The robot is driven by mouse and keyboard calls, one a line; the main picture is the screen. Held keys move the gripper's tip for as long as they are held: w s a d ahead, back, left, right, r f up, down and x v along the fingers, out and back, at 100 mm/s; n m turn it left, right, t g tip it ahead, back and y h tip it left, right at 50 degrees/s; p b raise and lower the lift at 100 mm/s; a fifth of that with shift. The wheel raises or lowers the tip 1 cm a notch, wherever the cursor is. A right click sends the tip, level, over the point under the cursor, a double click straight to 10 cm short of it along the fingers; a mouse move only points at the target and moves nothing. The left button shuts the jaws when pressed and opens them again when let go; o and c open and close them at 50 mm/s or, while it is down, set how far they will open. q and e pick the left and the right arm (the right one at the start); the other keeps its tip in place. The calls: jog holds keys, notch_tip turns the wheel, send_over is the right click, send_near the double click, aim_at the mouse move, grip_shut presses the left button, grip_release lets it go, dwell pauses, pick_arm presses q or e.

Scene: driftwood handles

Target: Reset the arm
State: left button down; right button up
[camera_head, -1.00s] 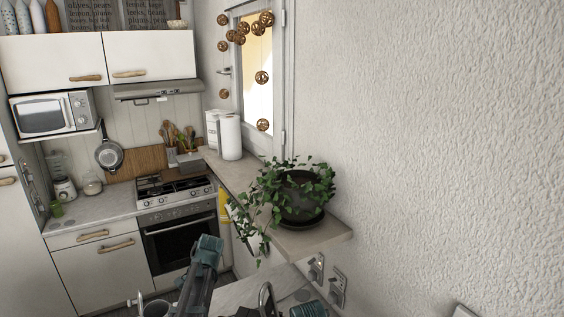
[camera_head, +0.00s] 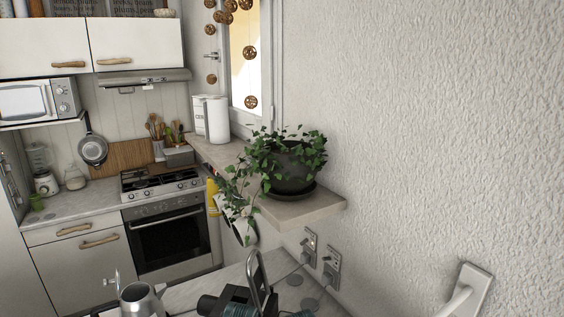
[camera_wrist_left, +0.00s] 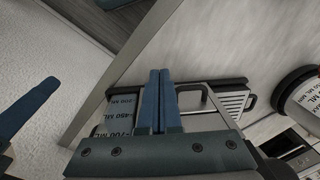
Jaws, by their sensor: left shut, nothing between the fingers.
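My left gripper (camera_wrist_left: 161,72) shows in the left wrist view with its two blue fingers side by side, shut and empty. It is not clearly visible in the head view. Behind its fingers is a metal appliance or container with a handle (camera_wrist_left: 192,96) and a label with ML markings, partly hidden. A separate blue finger-like part (camera_wrist_left: 28,108) at the left edge of the wrist view looks like part of my right gripper; its jaws cannot be judged.
A potted plant (camera_head: 289,169) stands on a wall shelf (camera_head: 318,206). Below are wall sockets (camera_head: 331,266) and a counter with a metal jug (camera_head: 141,300). A stove (camera_head: 162,183) and white cabinets stand at the left. The textured wall (camera_head: 430,120) fills the right.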

pick_arm(q)
jog(key=shift+m+y, duration=0.3)
jog(key=shift+m, duration=0.4)
jog(key=s+d+f+b, duration=0.1)
jog(key=f+b, duration=0.1)
jog(key=f, duration=0.1)
jog(key=d+f+b, duration=0.1)
jog(key=f+b, duration=0.1)
jog(key=f, duration=0.1)
jog(key=s+d+f+b, duration=0.1)
jog(key=d+f+b, duration=0.1)
jog(key=f+b, duration=0.1)
jog(key=shift+s+f, duration=0.15)
jog(key=shift+s, duration=0.15)
pick_arm(e)
notch_tip(320, 180, down, 9)
jog(key=shift+f, duration=0.2)
